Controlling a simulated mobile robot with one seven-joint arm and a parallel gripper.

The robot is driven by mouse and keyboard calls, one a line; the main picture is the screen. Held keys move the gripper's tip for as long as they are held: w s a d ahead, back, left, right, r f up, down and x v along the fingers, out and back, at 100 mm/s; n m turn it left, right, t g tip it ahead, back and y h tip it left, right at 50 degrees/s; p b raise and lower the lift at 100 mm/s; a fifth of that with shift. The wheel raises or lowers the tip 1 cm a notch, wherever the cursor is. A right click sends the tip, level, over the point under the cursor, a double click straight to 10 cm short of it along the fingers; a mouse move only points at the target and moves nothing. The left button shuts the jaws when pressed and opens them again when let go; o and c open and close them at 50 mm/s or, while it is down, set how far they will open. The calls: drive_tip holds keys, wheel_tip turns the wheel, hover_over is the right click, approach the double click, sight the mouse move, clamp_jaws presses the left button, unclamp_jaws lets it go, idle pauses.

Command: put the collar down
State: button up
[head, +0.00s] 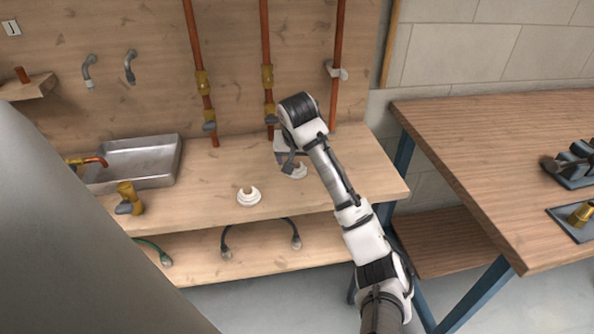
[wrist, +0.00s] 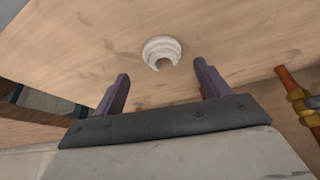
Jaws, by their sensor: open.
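The collar looks clear of both fingers.
Copper pipes with brass valves (head: 268,76) rise behind the bench; one pipe (wrist: 292,85) shows close at right in the wrist view. A metal sink (head: 150,160) and a brass fitting (head: 128,197) are at left. A wooden table (head: 480,150) stands at right.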

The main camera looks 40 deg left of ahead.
sight(298, 173)
drive_tip(key=x, duration=0.2)
drive_tip(key=p+x, duration=0.1)
drive_tip(key=x, duration=0.1)
drive_tip(key=shift+s+a+f, duration=0.1)
drive_tip(key=shift+a+f, duration=0.05)
drive_tip(key=shift+f, duration=0.25)
drive_tip(key=c, duration=1.1)
drive_tip(key=shift+r, duration=0.1)
